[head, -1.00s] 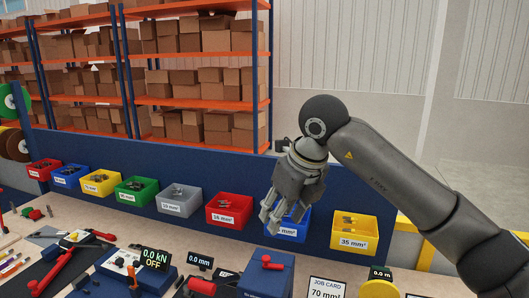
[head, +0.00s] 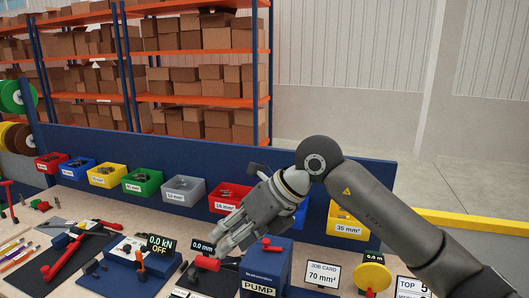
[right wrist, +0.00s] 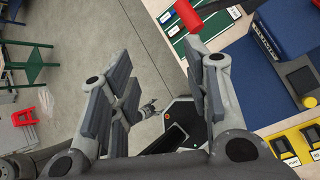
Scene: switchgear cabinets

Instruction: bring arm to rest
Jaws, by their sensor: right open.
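My right arm (head: 400,215) comes in from the right and reaches over the workbench (head: 120,205). My right gripper (head: 222,250) points down and left above the bench, close to a red-handled tool (head: 207,263) and left of the blue pump box (head: 264,270). In the head view I cannot tell whether it touches the red handle. In the right wrist view its fingers (right wrist: 160,85) are spread wide apart with nothing held between them; grey floor shows through the gap.
A row of coloured bins, including a red one (head: 229,197) and a yellow one (head: 346,225), stands along the blue back panel (head: 300,168). A job card (head: 323,273) and yellow round gauge (head: 373,276) are right of the pump. Orange shelves with boxes stand behind.

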